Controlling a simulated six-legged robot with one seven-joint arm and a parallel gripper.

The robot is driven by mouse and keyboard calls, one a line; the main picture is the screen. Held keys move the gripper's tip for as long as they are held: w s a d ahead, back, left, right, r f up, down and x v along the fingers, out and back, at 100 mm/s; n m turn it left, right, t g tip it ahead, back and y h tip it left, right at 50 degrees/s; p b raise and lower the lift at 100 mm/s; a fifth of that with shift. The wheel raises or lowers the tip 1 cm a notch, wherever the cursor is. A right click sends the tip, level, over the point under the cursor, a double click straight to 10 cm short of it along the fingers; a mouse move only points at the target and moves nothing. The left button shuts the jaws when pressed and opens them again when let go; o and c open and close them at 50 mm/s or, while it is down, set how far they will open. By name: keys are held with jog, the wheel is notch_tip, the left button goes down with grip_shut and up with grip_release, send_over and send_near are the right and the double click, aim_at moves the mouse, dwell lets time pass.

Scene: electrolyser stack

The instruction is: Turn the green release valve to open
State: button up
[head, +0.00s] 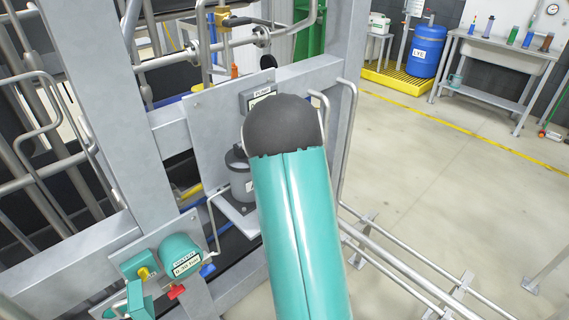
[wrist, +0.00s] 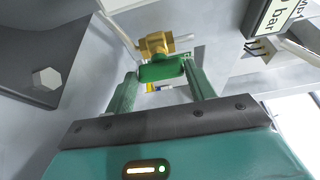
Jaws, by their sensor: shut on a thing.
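The green release valve handle (wrist: 160,72) shows in the wrist view, on a brass valve body (wrist: 156,44) by a pale grey panel. My gripper (wrist: 161,70) has one finger on each side of the handle and is shut on it. The handle lies crosswise between the fingertips in this view. In the head view my teal arm covers the middle of the picture, and neither the valve nor my gripper can be made out there.
A label plate reading "bar" (wrist: 272,12) is close by at the upper right of the wrist view. In the head view, a grey canister (head: 240,178) stands on a small shelf left of my arm. A teal device (head: 181,258) is at lower left. Pipe rails (head: 405,272) run along the right floor.

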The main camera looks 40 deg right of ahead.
dwell(0.3)
jog(key=o, duration=1)
jog(key=shift+s, duration=0.15)
